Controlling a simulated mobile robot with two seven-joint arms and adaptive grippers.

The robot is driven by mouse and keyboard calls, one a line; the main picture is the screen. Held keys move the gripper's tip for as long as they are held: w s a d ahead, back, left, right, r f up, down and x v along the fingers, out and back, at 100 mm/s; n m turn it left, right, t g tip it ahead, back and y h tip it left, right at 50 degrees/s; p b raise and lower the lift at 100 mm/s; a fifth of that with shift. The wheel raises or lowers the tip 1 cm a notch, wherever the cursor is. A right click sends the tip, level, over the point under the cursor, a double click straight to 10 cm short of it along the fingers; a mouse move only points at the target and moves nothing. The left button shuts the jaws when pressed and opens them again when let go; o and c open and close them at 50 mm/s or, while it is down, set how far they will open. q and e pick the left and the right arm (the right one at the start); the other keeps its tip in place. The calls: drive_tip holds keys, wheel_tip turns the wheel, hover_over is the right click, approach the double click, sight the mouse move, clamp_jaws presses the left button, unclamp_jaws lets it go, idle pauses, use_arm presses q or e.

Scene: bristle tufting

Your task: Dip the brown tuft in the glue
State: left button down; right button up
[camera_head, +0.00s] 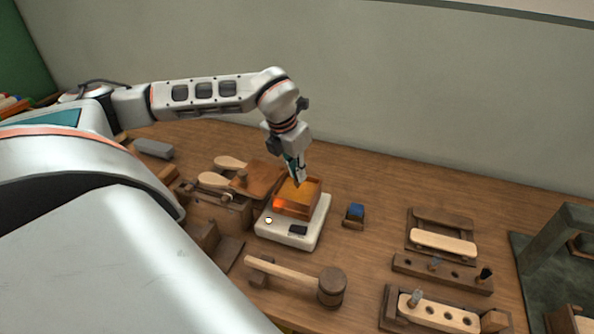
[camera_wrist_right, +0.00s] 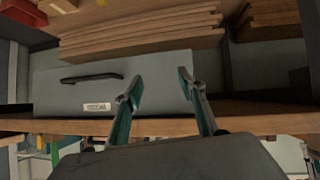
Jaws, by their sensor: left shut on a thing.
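The glue pot is an open copper-coloured box (camera_head: 286,206) with an orange glow, on a white heater (camera_head: 290,238) at the middle of the bench. My left gripper (camera_head: 299,178) points down over the pot's back part, its fingertips at or just inside the opening. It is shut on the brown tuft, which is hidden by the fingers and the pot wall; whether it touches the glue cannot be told. My right gripper (camera_wrist_right: 158,87) is open and empty in the right wrist view, away from the bench work.
A mallet (camera_head: 332,286) lies in front of the heater. A small blue-topped block (camera_head: 354,215) stands to its right. A holed brush block (camera_head: 437,313) and a rack with dark tufts (camera_head: 460,277) are at the right. The right wrist view shows a grey drawer box (camera_wrist_right: 60,95).

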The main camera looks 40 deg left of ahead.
use_arm(q)
drive_tip(key=shift+r+p, duration=0.8)
drive_tip(key=shift+r, duration=0.4)
drive_tip(key=shift+r+p, duration=1.15)
drive_tip(key=shift+r, duration=0.3)
